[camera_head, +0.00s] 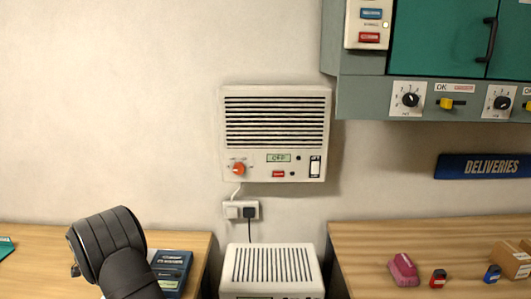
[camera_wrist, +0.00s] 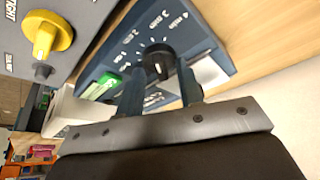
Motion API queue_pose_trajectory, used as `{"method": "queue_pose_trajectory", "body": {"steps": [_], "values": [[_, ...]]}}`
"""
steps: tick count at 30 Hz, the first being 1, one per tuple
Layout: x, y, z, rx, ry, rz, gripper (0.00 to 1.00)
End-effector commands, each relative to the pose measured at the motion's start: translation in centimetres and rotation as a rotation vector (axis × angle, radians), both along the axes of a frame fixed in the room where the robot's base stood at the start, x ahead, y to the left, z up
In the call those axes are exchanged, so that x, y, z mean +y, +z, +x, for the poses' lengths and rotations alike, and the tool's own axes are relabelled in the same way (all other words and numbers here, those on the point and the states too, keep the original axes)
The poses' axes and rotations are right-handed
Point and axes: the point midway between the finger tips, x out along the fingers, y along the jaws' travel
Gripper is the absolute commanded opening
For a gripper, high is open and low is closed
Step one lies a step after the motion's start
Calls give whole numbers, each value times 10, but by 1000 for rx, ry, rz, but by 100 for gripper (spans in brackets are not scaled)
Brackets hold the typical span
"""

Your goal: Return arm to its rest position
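My arm (camera_head: 108,250), black and ribbed, shows at the lower left of the head view, in front of the left desk. My gripper is outside the head view. In the wrist view my gripper (camera_wrist: 160,85) has its two dark fingers apart, with a gap between them. The black dial knob (camera_wrist: 157,62) of a blue timer box (camera_wrist: 205,42) shows in that gap, close to the fingertips. I cannot tell whether the fingers touch the knob. Nothing is seen lifted in the gripper.
A blue box (camera_head: 172,268) lies on the left desk (camera_head: 190,240) beside my arm. A white vented unit (camera_head: 270,262) stands between the desks. The right desk (camera_head: 370,235) holds several small items. A wall heater (camera_head: 275,133) and green cabinet (camera_head: 435,40) hang above. The left wall is bare.

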Motion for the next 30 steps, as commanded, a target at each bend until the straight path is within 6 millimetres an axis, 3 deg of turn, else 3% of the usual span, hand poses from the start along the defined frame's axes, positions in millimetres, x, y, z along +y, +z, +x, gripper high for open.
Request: {"method": "queue_pose_trajectory", "body": {"steps": [30], "values": [[-10,-3,0,-1,754,1,34]]}}
